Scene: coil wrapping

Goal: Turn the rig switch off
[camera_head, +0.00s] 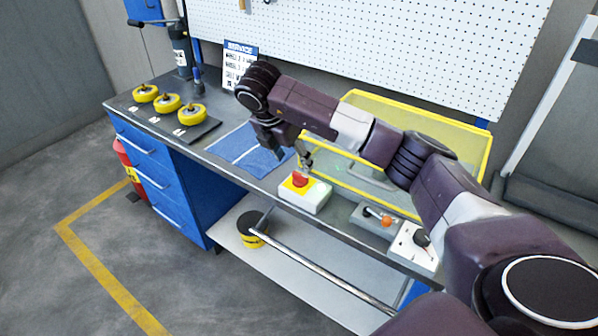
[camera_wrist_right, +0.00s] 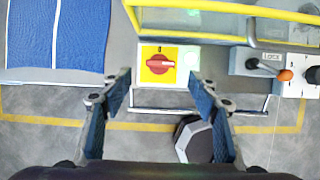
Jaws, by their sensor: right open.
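The rig switch (camera_head: 300,180) is a red rotary knob on a yellow plate, on a white box at the bench's front edge. In the right wrist view the switch (camera_wrist_right: 159,65) is near the top middle, its red handle lying about level across the picture. A green glow shows beside it on the box. My right gripper (camera_head: 304,156) is above and close to the switch, pointing down. In the wrist view its two fingers (camera_wrist_right: 158,88) are spread apart with nothing between them, one each side of the switch. My left gripper is not seen.
Right of the switch are a grey box with an orange-knobbed lever (camera_head: 378,216) and a white box with a black knob (camera_head: 418,244). A yellow-framed clear guard (camera_head: 462,140) stands behind. A blue mat (camera_head: 238,152) and yellow rollers (camera_head: 192,114) lie to the left.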

